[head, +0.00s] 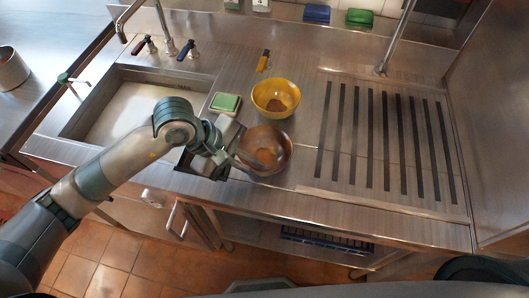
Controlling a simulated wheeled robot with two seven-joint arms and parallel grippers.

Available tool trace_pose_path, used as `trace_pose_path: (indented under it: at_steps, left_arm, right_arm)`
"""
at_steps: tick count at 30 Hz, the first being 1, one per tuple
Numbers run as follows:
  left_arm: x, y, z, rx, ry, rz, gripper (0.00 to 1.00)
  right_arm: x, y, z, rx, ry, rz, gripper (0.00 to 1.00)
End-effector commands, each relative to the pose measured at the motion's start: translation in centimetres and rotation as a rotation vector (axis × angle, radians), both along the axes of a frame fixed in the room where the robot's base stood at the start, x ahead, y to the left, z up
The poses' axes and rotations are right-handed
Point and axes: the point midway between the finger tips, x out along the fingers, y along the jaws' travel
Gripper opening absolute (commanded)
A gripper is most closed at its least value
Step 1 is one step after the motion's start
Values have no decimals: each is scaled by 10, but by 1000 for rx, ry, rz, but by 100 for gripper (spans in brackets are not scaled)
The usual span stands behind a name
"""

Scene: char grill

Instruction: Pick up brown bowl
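The brown bowl (270,147) sits on the steel counter near its front edge, just in front of a yellow bowl (277,95). My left gripper (236,158) is at the brown bowl's left rim, with a finger reaching over or against that rim. I cannot make out whether the fingers are closed on the rim. The bowl looks about level, and part of its left side is hidden by the gripper. My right gripper is not in view.
A green sponge on a small dish (216,108) lies left of the yellow bowl. A sink (105,75) is at the left, with taps behind it. A slotted drain area (355,150) on the right is clear. A steel wall (500,130) bounds the right side.

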Motion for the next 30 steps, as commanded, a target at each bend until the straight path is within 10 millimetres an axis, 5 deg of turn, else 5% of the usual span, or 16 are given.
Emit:
trace_pose_path:
  at_steps: [20,30]
  left_arm:
    - [0,0,4,0,-1,-2,0]
    - [1,0,38,0,-6,-3,0]
  right_arm:
    - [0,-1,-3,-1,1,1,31]
    - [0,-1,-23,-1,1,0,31]
